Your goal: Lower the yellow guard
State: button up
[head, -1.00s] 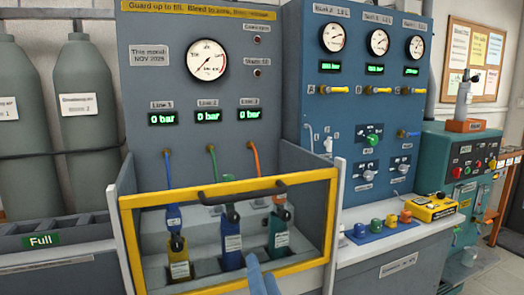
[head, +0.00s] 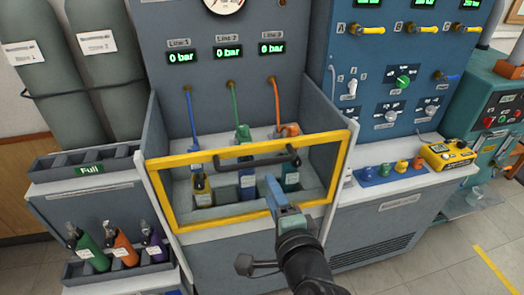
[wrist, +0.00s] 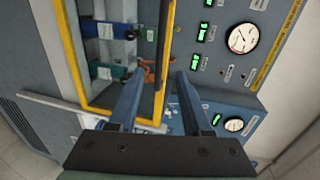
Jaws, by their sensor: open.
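The yellow guard (head: 200,156) is a rectangular frame with a clear pane, across the front of the fill bay between its grey side walls. Its black handle (head: 236,163) runs along the top bar. Several small labelled cylinders, including a yellow one (head: 202,195), stand behind it with hoses. My gripper (head: 271,181) is open in front of the guard's right half, pointing at it, below the handle in the head view. In the wrist view the two blue fingers (wrist: 162,72) are apart, with the guard's frame (wrist: 76,60) beyond them. I cannot tell whether they touch the handle.
A blue gauge panel (head: 395,70) and a ledge with coloured fittings stand right of the bay, beside a yellow meter (head: 447,153). A rack (head: 110,265) of small cylinders stands at lower left. Large grey cylinders (head: 100,80) are behind. Floor is open at lower right.

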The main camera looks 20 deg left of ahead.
aim_at(259, 165)
jog(key=p+x, duration=0.1)
jog(key=x, duration=1.1)
jog(key=shift+w+a, duration=0.1)
jog(key=shift+a, duration=0.05)
grip_shut()
jog(key=shift+f, duration=0.1)
dwell(1.0)
